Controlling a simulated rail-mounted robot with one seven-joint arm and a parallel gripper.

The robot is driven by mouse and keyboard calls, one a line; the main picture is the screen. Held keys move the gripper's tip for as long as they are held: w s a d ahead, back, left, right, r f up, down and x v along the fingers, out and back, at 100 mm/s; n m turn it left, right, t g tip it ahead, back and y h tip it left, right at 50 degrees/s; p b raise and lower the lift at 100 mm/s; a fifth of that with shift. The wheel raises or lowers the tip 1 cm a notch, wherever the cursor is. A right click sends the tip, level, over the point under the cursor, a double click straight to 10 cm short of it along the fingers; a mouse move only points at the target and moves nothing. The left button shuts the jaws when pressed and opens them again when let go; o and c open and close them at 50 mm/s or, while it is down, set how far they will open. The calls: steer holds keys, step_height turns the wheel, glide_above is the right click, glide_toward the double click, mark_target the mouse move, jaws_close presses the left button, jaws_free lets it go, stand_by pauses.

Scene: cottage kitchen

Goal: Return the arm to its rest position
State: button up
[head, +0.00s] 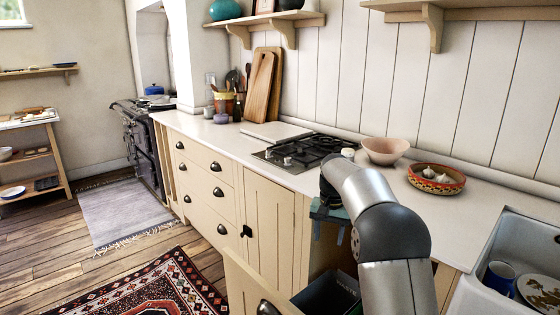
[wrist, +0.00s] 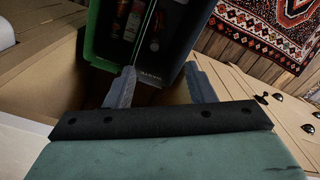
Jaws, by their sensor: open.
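My arm reaches over the worktop's front edge in the head view. My gripper (wrist: 162,88) shows in the wrist view with its two grey fingers spread wide and nothing between them. Small items lie in the green bin, and something round lies in the dark one.
A hob (head: 300,150), a pink bowl (head: 385,150) and a patterned dish (head: 437,179) with pale bulbs stand on the worktop. A sink (head: 515,255) with a blue mug (head: 500,277) is at right. The pulled-out front (head: 250,285) juts over the floor.

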steer(key=s+r+n+p, duration=0.1)
steer(key=s+r+p, duration=0.1)
steer(key=s+r, duration=0.65)
steer(key=s+f+n+p, duration=0.2)
steer(key=s+p, duration=0.4)
steer(key=s, duration=2.6)
steer(key=shift+s+a+n, duration=0.25)
steer(key=shift+s+n, duration=0.05)
steer(key=shift+n, duration=0.5)
